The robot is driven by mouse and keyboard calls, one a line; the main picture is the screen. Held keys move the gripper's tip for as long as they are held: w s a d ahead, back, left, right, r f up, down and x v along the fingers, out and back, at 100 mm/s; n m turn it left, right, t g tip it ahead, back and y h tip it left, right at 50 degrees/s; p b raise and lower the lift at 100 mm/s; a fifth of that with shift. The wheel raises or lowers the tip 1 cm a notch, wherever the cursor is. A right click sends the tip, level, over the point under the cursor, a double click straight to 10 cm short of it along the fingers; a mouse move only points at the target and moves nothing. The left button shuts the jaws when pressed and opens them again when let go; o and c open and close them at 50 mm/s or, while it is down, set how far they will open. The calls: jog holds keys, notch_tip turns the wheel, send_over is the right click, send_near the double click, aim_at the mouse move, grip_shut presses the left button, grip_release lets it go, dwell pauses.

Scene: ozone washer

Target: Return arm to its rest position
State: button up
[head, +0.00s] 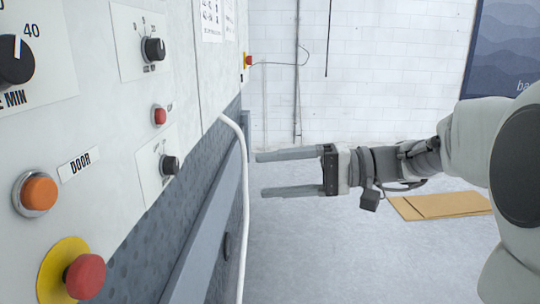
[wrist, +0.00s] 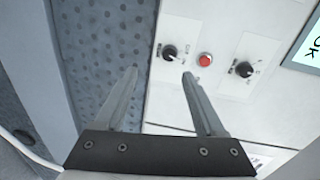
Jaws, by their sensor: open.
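My gripper (head: 262,174) is in the middle of the head view, at the end of my arm, which comes in from the right. Its two long grey fingers are spread apart and point left toward the washer's control panel (head: 110,100). Nothing is between the fingers. In the wrist view the open fingers (wrist: 160,75) point at the panel, with a small red button (wrist: 205,60) and two black knobs beyond them. In the head view the fingertips lie just right of the white cable (head: 246,200) along the machine; I cannot tell the exact gap.
The panel carries an orange door button (head: 39,193), a red emergency stop (head: 85,277) on a yellow disc and several black knobs. Flat cardboard (head: 440,205) lies on the floor at the right. Open floor (head: 340,265) shows below my gripper. A white block wall (head: 380,70) stands behind.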

jog(key=s+a+f+h+p, duration=0.1)
jog(key=s+f+h+p, duration=0.3)
jog(key=s+h, duration=0.55)
jog(key=s+d+f+t+h+p, duration=0.1)
jog(key=s+d+f+t+h, duration=0.2)
jog(key=s+d+h, duration=0.3)
jog(key=s+d, duration=0.1)
jog(key=d, duration=0.3)
jog(key=shift+d+f+t+h+p, duration=0.2)
jog(key=shift+f+t+h+p, duration=0.05)
jog(key=shift+t+h+p, duration=0.15)
jog(key=shift+d+r, duration=0.1)
jog(key=shift+d, duration=0.25)
jog(key=shift+c, duration=0.4)
jog(key=shift+d+t+h, duration=0.2)
jog(key=shift+t+h, duration=0.05)
jog(key=shift+t, duration=0.05)
jog(key=shift+c, duration=1.4)
jog(key=shift+a, duration=0.15)
